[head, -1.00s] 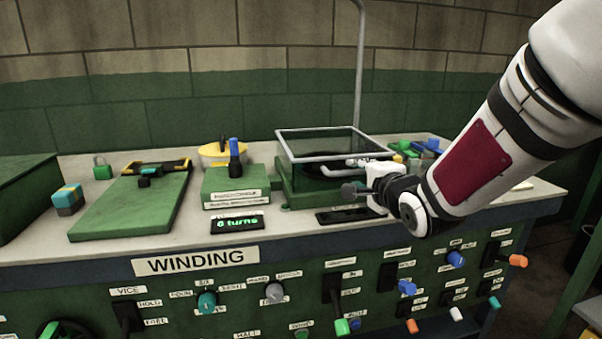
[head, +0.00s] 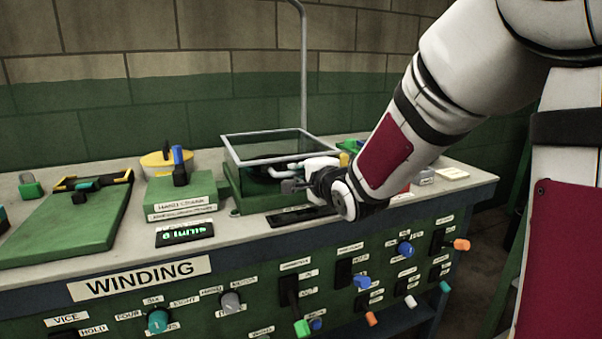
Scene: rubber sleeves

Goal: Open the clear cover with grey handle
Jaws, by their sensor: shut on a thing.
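The clear cover (head: 240,156) is a see-through box with a grey rim. It sits level on a green base (head: 246,196) on the bench, and a dark round thing shows faintly through it. Its grey handle (head: 281,173) sticks out at the front right side. My gripper (head: 296,181) is at this handle, coming from the right, with its jaws shut on it. The gripper's body hides part of the handle and the cover's right front corner.
A green box labelled as a hand crank (head: 180,196) stands left of the cover. A small display (head: 185,234) lies in front. The sloping front panel carries several knobs and levers, such as a blue knob (head: 405,249). A grey pole (head: 303,70) rises behind the cover.

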